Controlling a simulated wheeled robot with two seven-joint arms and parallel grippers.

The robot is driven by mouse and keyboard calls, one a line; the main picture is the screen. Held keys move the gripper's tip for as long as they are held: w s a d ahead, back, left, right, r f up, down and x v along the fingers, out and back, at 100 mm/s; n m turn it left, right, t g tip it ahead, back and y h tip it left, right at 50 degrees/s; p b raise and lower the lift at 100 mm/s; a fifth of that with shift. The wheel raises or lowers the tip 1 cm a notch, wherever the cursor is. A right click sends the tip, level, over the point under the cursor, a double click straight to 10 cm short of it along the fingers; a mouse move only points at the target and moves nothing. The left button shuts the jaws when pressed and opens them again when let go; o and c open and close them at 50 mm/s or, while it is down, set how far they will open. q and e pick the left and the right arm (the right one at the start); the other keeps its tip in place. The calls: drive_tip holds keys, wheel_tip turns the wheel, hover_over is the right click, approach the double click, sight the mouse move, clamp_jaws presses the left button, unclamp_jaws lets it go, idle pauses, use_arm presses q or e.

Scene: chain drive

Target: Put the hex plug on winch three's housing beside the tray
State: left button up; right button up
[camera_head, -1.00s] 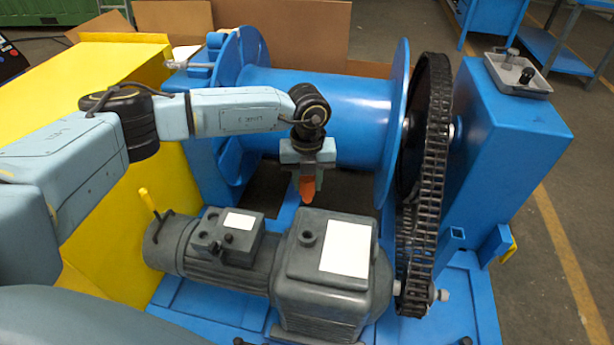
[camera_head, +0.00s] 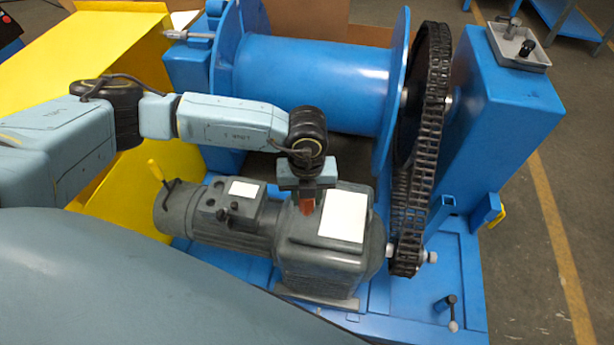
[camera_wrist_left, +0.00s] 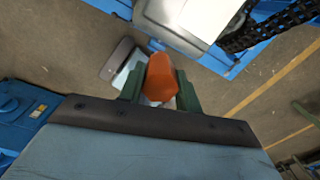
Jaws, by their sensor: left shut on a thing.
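My left gripper (camera_head: 306,192) points down above the grey gearbox (camera_head: 330,254), near its white label. It is shut on an orange piece (camera_head: 307,206), which also shows between the fingers in the left wrist view (camera_wrist_left: 160,77). Its lower end is hidden, and I cannot tell whether it is the hex plug or touches the gearbox. The blue winch housing (camera_head: 513,115) stands at the right. The grey tray (camera_head: 540,66) sits on its top, holding a grey metal part (camera_head: 514,22) and a black-headed part (camera_head: 527,47). My right gripper is not in view.
The chain (camera_head: 420,150) rises between the blue drum (camera_head: 315,95) and the housing. A small lever (camera_head: 450,312) stands on the blue base. The housing top in front of the tray looks bare.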

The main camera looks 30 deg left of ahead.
sight(306, 214)
use_arm(q)
drive_tip(key=s, duration=0.1)
drive_tip(key=s+d+p, duration=0.1)
drive_tip(key=s, duration=0.1)
drive_tip(key=s+d, duration=0.1)
drive_tip(key=s, duration=0.1)
drive_tip(key=shift+d+p, duration=0.2)
drive_tip(key=shift+p, duration=0.15)
drive_tip(key=shift+w, duration=0.1)
